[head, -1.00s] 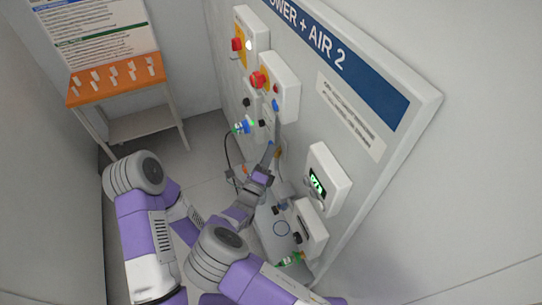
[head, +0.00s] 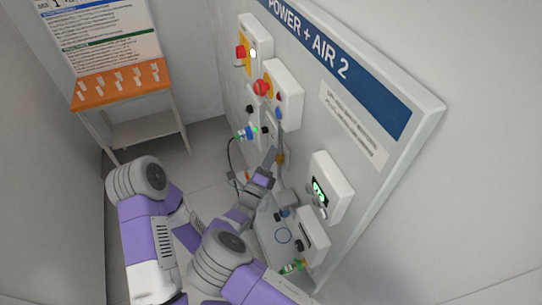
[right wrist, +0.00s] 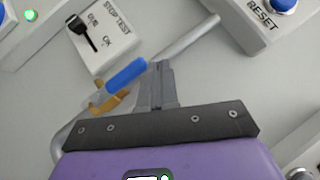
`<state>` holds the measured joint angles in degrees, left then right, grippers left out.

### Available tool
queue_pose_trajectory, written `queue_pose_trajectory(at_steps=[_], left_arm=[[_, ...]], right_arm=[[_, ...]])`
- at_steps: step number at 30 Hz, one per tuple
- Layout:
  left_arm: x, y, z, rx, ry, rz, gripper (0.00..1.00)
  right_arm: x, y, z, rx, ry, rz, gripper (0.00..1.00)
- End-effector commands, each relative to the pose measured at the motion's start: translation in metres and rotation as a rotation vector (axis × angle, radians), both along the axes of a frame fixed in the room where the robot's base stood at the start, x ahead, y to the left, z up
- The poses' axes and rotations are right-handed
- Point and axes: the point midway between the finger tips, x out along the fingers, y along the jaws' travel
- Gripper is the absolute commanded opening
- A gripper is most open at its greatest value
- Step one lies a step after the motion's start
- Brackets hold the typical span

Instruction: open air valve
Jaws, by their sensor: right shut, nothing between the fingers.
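The air valve has a blue lever handle (right wrist: 126,74) and a brass body (right wrist: 108,100) on a grey pipe (right wrist: 185,40) in the right wrist view. The handle lies roughly in line with the pipe. In the head view the brass body (head: 280,158) shows small on the panel, and the handle is hard to make out. My right gripper (head: 270,157) is shut and empty beside the valve. In the right wrist view its fingertips (right wrist: 160,68) are together, close to the handle's free end; contact cannot be told. My left gripper is not in view.
Above the valve are a box with a red knob (head: 262,88) and a blue reset button (right wrist: 283,5). A stop test switch (right wrist: 98,30) sits close by. A gauge box (head: 331,186) is to the right. An orange-topped stand (head: 118,84) is at the back left.

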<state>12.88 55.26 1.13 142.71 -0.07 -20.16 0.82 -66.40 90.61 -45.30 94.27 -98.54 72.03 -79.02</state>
Motion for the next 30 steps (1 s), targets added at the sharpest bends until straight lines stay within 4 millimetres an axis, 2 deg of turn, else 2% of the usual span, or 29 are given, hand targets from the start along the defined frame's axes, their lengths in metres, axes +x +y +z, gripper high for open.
queue_pose_trajectory(at_steps=[5,12,18,22,30], left_arm=[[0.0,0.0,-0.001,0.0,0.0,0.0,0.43],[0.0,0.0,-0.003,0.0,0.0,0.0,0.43],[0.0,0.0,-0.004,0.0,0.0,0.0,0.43],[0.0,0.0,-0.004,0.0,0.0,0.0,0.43],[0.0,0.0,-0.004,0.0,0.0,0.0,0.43]], right_arm=[[0.0,0.001,0.018,0.002,-0.003,0.001,0.0],[0.0,0.0,0.064,0.003,-0.003,0.0,0.0],[0.0,0.0,0.092,0.001,-0.002,0.0,0.0],[0.0,0.0,0.099,0.0,-0.001,0.0,0.0],[0.0,0.0,0.1,0.0,-0.001,0.0,0.0]])
